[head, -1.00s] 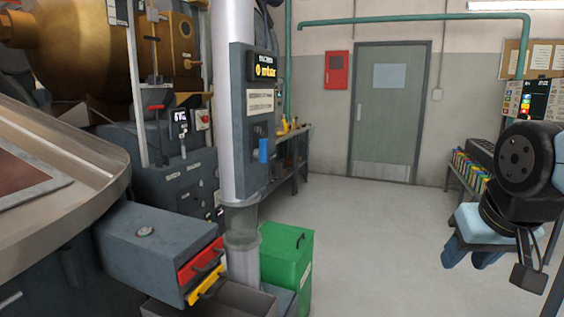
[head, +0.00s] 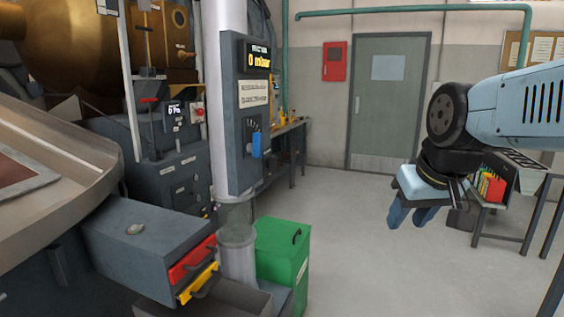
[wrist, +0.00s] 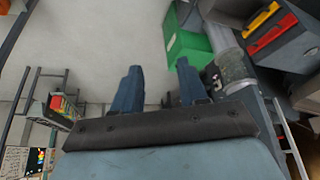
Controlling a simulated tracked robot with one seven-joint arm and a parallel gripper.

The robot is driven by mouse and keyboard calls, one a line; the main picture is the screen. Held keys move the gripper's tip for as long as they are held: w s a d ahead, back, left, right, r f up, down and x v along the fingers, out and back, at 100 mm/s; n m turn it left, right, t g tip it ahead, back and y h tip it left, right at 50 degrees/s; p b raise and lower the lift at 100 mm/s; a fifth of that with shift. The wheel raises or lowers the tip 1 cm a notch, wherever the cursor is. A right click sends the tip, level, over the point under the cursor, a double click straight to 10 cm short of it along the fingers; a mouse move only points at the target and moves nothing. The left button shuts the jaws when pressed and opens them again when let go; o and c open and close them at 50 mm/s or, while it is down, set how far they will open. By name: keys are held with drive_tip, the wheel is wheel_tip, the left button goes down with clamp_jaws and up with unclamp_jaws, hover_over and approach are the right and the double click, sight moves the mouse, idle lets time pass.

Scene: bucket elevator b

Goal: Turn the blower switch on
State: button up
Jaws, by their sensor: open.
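No part in view is readably labelled as the blower switch. In the head view, a grey control panel (head: 250,115) on the pale vertical pipe has a display reading 0 mbar, small label plates and a blue handle (head: 256,145). Further back left, a grey machine carries a red knob on a light box (head: 197,112) beside a small display. I cannot tell which control is the blower switch. My gripper (head: 411,213) is open and empty at the right, pointing down, well apart from both. Its two fingers also show in the wrist view (wrist: 158,78), with floor beyond them.
A green bin (head: 283,255) stands below the panel. A grey box (head: 140,240) with red and yellow drawer fronts juts out at the lower left. A bench with coloured items (head: 490,187) is behind my arm. The floor between is clear.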

drive_tip(key=w+a+r+n+g+y, duration=0.1)
drive_tip(key=w+a+n, duration=0.15)
drive_tip(key=w, duration=0.35)
drive_tip(key=w+a+r+n+y, duration=0.1)
drive_tip(key=w+a+r, duration=0.15)
drive_tip(key=w, duration=0.25)
drive_tip(key=n+y, duration=0.9)
drive_tip(key=y, duration=0.1)
approach(277, 160)
drive_tip(key=x, duration=0.9)
drive_tip(key=shift+w+a+f, duration=0.1)
drive_tip(key=shift+a+f, duration=0.15)
drive_tip(key=shift+a, duration=0.05)
